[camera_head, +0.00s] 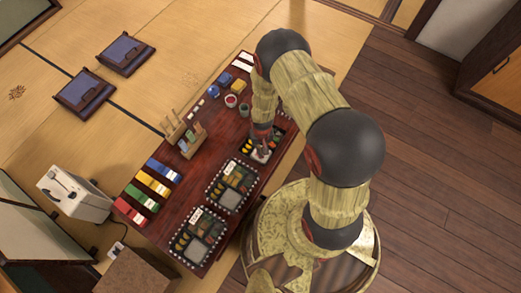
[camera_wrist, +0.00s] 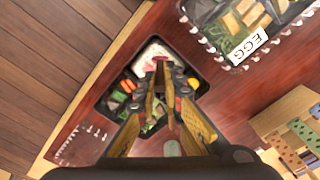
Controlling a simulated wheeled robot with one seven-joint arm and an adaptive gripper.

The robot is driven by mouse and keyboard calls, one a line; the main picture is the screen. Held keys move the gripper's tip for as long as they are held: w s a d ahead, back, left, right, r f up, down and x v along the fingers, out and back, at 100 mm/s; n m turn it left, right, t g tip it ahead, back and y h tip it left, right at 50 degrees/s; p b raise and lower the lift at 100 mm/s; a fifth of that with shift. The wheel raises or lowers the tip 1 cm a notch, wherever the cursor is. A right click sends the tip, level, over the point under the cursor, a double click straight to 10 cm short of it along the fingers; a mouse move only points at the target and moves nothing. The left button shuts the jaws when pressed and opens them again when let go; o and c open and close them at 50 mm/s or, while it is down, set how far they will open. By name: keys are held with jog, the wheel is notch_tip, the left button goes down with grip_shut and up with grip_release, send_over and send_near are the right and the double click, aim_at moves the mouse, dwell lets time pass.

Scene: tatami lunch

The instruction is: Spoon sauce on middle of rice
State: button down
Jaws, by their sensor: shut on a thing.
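In the head view my gripper (camera_head: 262,138) is low over the same box (camera_head: 282,128). Whether the spoon touches the rice or carries sauce cannot be told.
The dark red table (camera_head: 200,150) also holds two more bento boxes (camera_head: 231,184), small cups (camera_head: 231,101), a wooden rack (camera_head: 180,132) and coloured packs (camera_head: 152,184). An EGG-labelled box (camera_wrist: 248,47) lies close by in the wrist view.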

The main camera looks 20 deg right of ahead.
jog(key=shift+w+d, duration=0.1)
jog(key=shift+d, duration=0.05)
jog(key=shift+w+d, duration=0.35)
jog(key=shift+d, duration=0.1)
jog(key=shift+d, duration=0.1)
dwell(0.5)
jog(key=shift+w+d+f+b, duration=0.1)
jog(key=shift+w+d+b, duration=0.25)
jog(key=shift+w+d, duration=0.1)
jog(key=shift+s, duration=0.1)
dwell(1.0)
jog(key=shift+s+a+p, duration=0.3)
jog(key=shift+s+a, duration=0.1)
jog(key=shift+a, duration=0.1)
jog(key=shift+s+a, duration=0.1)
jog(key=shift+s+a, duration=0.25)
jog(key=shift+a, duration=0.2)
